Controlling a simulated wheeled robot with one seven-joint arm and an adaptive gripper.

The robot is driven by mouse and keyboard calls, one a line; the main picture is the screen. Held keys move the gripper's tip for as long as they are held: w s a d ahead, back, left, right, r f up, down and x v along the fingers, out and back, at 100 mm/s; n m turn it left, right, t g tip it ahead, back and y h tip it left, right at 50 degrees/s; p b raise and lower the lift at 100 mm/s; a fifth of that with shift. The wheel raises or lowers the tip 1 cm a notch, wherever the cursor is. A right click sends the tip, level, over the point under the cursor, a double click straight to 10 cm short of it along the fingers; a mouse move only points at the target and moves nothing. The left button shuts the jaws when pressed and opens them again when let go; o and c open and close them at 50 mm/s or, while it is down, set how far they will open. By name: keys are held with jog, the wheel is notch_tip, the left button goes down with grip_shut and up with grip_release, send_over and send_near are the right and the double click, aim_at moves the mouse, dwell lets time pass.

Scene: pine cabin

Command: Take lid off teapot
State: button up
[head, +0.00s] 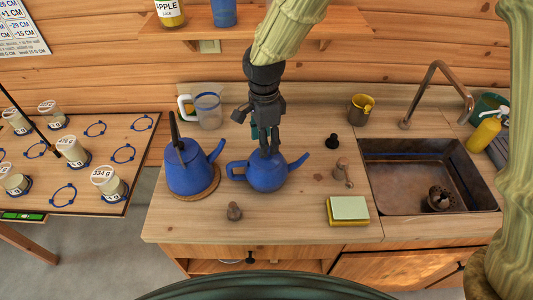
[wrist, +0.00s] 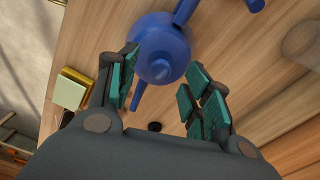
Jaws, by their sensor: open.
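The blue teapot (head: 267,174) stands on the wooden counter, spout to the right and handle to the left in the head view. In the wrist view the teapot (wrist: 150,30) is near the top middle. Its rounded blue lid (wrist: 160,66) appears seated on it, between my fingers. My gripper (head: 268,150) points down right over the teapot's top and hides most of the lid in the head view. In the wrist view my gripper (wrist: 165,68) is open, with teal finger pads on either side of the lid; contact cannot be told.
A blue kettle (head: 190,178) stands on a round trivet just left of the teapot. A jug (head: 208,111) is behind. A shelf (head: 215,25) hangs above. The front counter is mostly clear.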

jog(key=shift+w+d+f+p, duration=0.15)
jog(key=shift+f+p, duration=0.3)
jog(key=shift+f, duration=0.3)
jog(key=shift+f+p, duration=0.45)
jog(key=shift+f, duration=1.05)
grip_shut()
